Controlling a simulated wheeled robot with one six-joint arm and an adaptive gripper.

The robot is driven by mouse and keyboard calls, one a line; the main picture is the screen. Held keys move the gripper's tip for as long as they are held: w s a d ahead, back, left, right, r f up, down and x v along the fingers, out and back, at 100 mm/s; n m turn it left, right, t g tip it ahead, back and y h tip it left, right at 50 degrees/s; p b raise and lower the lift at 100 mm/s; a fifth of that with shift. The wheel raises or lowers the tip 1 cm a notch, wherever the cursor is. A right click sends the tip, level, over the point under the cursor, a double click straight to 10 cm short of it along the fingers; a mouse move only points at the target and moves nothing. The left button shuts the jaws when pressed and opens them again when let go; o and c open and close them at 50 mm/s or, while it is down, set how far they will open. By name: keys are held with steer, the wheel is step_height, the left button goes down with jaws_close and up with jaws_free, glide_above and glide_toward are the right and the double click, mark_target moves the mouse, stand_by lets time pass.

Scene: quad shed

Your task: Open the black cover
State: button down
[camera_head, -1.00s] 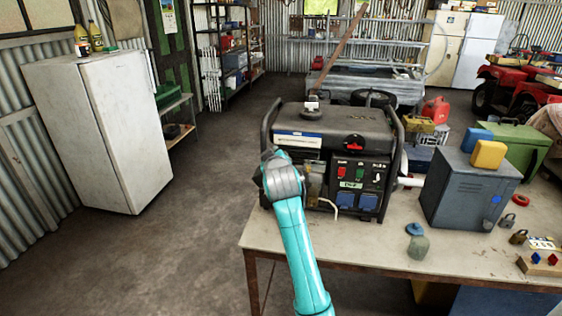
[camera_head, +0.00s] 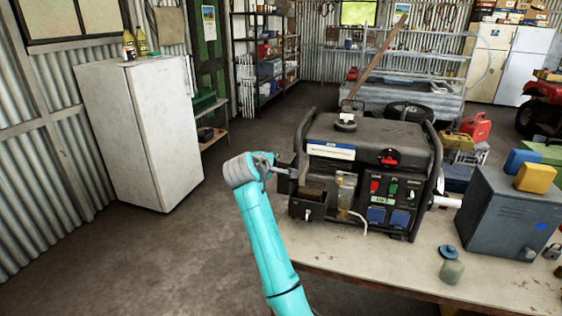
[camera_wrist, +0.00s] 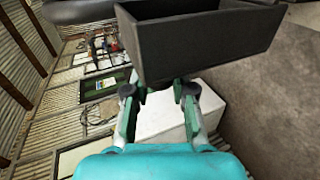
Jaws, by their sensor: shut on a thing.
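The generator (camera_head: 365,165) stands on the workbench with a dark open box (camera_head: 308,209) low on its left front; the box's brownish inside shows. The black cover (camera_head: 286,178) stands out at the left of that box, swung away from the opening. In the wrist view the cover (camera_wrist: 200,45) fills the top as a dark, hollow, shallow shape. My gripper (camera_head: 274,170) is at the cover's left side, shut on it. In the wrist view the fingers (camera_wrist: 160,90) reach the cover's lower edge; the exact contact is partly hidden.
The bench (camera_head: 420,270) has a blue-grey metal cabinet (camera_head: 505,215) and a small jar (camera_head: 451,272) on its right. A white fridge (camera_head: 145,140) stands at the left. Open floor (camera_head: 215,235) lies between the fridge and the bench.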

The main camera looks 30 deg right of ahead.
steer(key=shift+w+a+f+n+g+h, duration=0.3)
steer(key=shift+w+a+f+n, duration=0.3)
steer(key=shift+w+n, duration=0.2)
steer(key=shift+f, duration=0.1)
steer(key=c, duration=1)
jaws_free()
steer(key=v, duration=1.2)
steer(key=shift+f, duration=0.1)
